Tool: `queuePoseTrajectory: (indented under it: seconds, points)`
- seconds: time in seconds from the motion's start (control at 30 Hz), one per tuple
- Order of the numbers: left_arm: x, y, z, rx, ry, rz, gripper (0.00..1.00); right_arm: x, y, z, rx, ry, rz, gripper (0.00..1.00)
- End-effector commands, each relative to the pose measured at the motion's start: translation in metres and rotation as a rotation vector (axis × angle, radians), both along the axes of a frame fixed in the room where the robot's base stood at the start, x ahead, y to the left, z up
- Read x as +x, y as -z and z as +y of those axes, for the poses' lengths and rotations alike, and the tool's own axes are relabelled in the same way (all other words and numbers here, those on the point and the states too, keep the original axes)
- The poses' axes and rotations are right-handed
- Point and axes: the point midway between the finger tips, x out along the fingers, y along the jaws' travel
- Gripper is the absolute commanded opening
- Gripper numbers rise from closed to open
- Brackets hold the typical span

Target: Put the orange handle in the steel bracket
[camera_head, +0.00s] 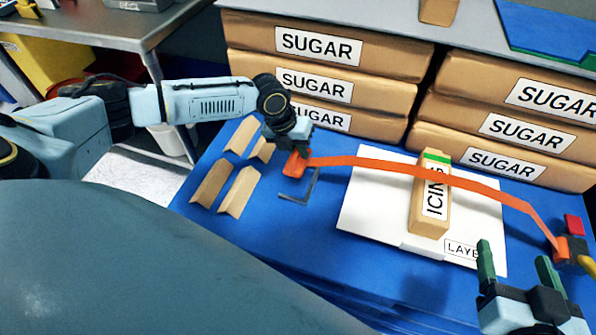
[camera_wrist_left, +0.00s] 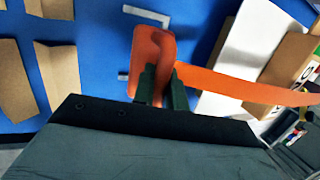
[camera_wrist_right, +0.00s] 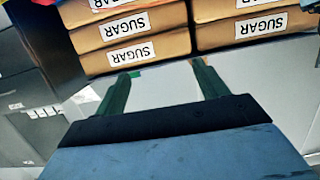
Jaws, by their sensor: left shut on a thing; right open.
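The orange handle (camera_head: 297,164) is the end piece of a long orange strap (camera_head: 400,168). My left gripper (camera_head: 295,150) is shut on it, and the left wrist view shows the handle (camera_wrist_left: 152,55) between the fingers (camera_wrist_left: 160,85). The steel bracket (camera_head: 303,190) is a thin grey angled piece on the blue table, just below and right of the handle. The handle looks close to the bracket; whether they touch I cannot tell. My right gripper (camera_head: 518,262) is open and empty at the lower right, apart from the strap's other end (camera_head: 562,248).
A white board (camera_head: 365,205) carries a tan ICING box (camera_head: 430,215) under the strap. Several tan folded pieces (camera_head: 238,190) lie left of the bracket. Stacked SUGAR boxes (camera_head: 318,55) stand behind the blue table (camera_head: 330,270). A red block (camera_head: 574,225) is at the right edge.

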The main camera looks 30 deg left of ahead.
Motion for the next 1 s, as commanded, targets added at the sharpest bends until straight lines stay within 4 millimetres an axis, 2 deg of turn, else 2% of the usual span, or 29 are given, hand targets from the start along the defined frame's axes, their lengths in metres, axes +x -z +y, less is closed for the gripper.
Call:
queuePoseTrajectory:
  seconds: [0.17, 0.4, 0.67, 0.8, 1.0]
  points:
    - [0.0, 0.023, 0.0, 0.001, -0.002, 0.002, 0.0, 0.007, -0.034, 0.009, 0.065, -0.016, -0.221, 0.72]
    - [0.0, 0.045, 0.0, 0.0, -0.002, 0.002, 0.0, 0.003, -0.078, 0.016, 0.144, -0.033, -0.481, 0.72]
    - [0.0, 0.055, 0.0, 0.001, -0.001, 0.001, 0.0, -0.003, -0.097, 0.017, 0.181, -0.039, -0.595, 0.72]
    - [-0.001, 0.067, 0.0, 0.001, -0.002, 0.002, 0.0, -0.011, -0.112, 0.017, 0.218, -0.044, -0.708, 0.72]
    - [0.0, 0.088, 0.0, 0.001, -0.002, 0.001, 0.0, -0.02, -0.121, 0.015, 0.253, -0.043, -0.842, 0.72]
